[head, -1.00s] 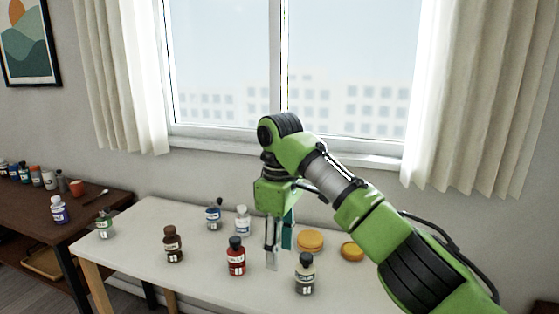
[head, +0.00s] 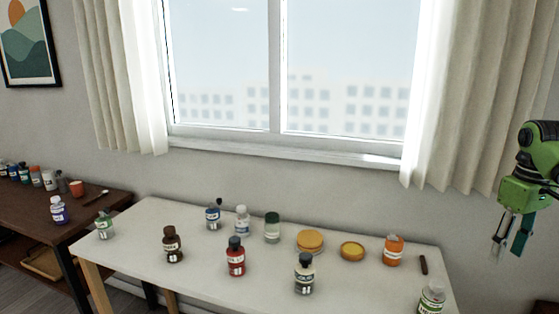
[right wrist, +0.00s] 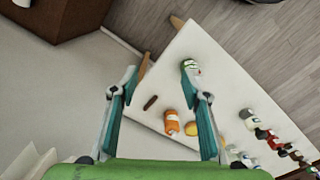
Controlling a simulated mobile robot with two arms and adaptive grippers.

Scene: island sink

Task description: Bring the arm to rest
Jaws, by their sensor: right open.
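My right gripper (head: 512,238) hangs at the far right edge of the head view, fingers pointing down, to the right of the white table (head: 215,285) and above its level. In the right wrist view the gripper (right wrist: 162,105) has its two fingers spread wide with nothing held between them. An orange bottle (right wrist: 172,122) and the table show beyond the fingers, well below. Most of my right arm lies outside the head view. My left gripper is in neither view.
The white table bears several bottles, such as a red one (head: 235,260), a brown one (head: 172,245) and a dark-green-capped one (head: 272,229), plus two yellow-orange round items (head: 310,242). A dark brown table (head: 95,209) stands at left. A window (head: 290,80) and curtains are behind.

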